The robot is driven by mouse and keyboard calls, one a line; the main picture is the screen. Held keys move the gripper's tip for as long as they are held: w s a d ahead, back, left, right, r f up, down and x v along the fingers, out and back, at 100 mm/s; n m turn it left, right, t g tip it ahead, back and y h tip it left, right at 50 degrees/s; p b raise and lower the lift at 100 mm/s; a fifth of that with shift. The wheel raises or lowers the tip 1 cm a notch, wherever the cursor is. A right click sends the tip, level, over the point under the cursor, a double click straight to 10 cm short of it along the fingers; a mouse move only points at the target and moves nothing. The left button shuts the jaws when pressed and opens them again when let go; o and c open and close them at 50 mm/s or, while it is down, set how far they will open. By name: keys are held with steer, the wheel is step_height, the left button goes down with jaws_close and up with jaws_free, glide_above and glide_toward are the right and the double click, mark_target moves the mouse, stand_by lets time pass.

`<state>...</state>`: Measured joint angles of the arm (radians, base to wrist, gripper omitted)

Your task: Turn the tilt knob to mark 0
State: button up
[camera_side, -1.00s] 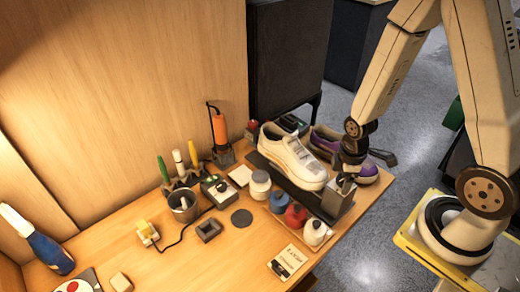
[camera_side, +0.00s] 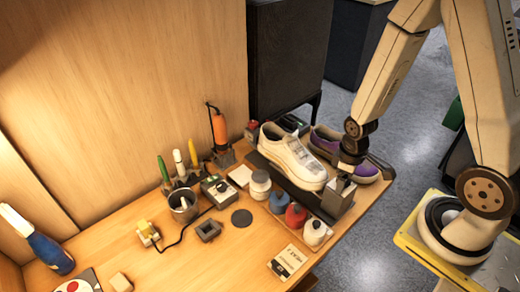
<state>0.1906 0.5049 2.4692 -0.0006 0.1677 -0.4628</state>
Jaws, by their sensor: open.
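A white sneaker (camera_side: 292,158) rests on a dark sloped stand (camera_side: 298,192), which has a grey metal block (camera_side: 338,198) at its right end. My gripper (camera_side: 345,173) is right above that block, beside the sneaker's toe. It is open, pointing down, and its fingers are small and dark in this view. The tilt knob cannot be made out; the gripper covers the top of the block where it may sit. No mark or scale can be read, and I cannot tell whether the fingers touch anything.
A purple sneaker (camera_side: 328,140) lies behind my gripper. Blue, red and white bottles (camera_side: 296,215) stand in front of the stand, near a jar (camera_side: 260,184). A brush holder (camera_side: 182,178) and a metal cup (camera_side: 183,206) are farther left.

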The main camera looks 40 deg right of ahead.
steer(key=shift+m, duration=1.1)
steer(key=shift+m, duration=2.3)
steer(key=c, duration=1)
steer(key=shift+n, duration=1)
steer(key=o, duration=1)
